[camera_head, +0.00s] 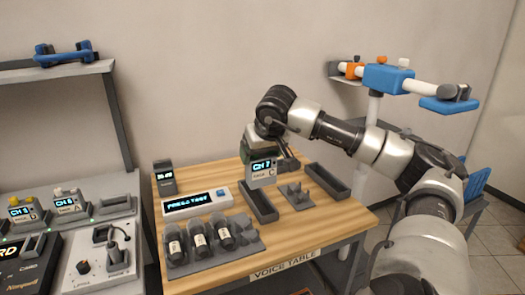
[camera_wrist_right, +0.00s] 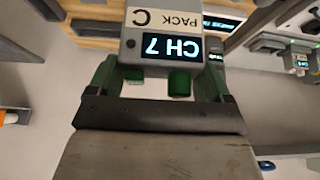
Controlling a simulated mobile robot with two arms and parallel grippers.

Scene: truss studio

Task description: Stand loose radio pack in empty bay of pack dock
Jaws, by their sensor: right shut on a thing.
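My right gripper (camera_head: 263,152) is shut on the loose radio pack (camera_head: 262,173), a grey box with a lit "CH 7" screen. It holds the pack upright above the wooden table. In the right wrist view the pack (camera_wrist_right: 165,45) shows "PACK C" and sits between the green fingers (camera_wrist_right: 158,80). The pack dock (camera_head: 85,228) is on the left bench, with two lit packs in it, one at the left (camera_head: 25,213) and one in the middle (camera_head: 67,203). Its right-hand bay (camera_head: 113,205) looks empty. My left gripper is not in view.
The wooden table (camera_head: 215,268) carries a "PRESS TEST" box (camera_head: 197,203), a small display unit (camera_head: 164,178), a rack of several dark cylinders (camera_head: 208,243) and two open trays (camera_head: 259,206) (camera_head: 327,181). A gap separates table and bench. A shelf (camera_head: 55,70) overhangs the bench.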

